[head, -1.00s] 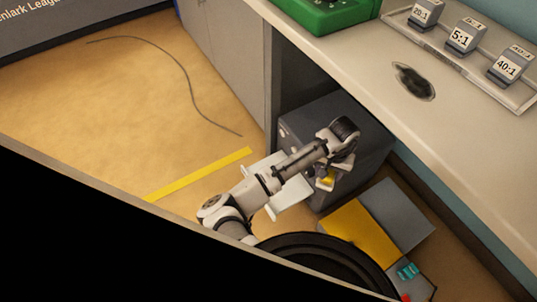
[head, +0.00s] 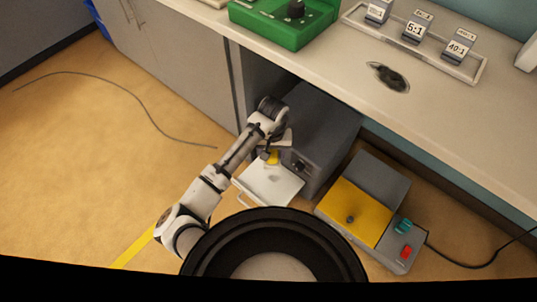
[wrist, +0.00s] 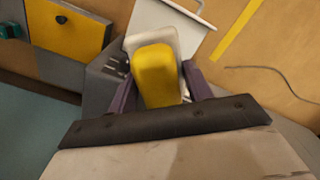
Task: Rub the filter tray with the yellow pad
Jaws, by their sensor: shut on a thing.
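The filter tray (head: 268,190) is a flat white tray with a handle, sticking out of the front of a dark grey box under the bench. A small grey mark shows on it. In the wrist view the tray (wrist: 172,14) lies beyond the pad. My gripper (head: 269,151) is shut on the yellow pad (head: 273,158), over the tray's inner end near the box. In the wrist view the pad (wrist: 155,76) sits between two purple fingers, with a pale rounded piece around its far end. I cannot tell whether the pad touches the tray.
The dark grey box (head: 322,125) stands close beside my gripper. A grey machine with a yellow panel (head: 354,211) stands to the right on the floor. The bench top (head: 330,65) overhangs the box. A thin cable (head: 140,105) lies on the open floor at left.

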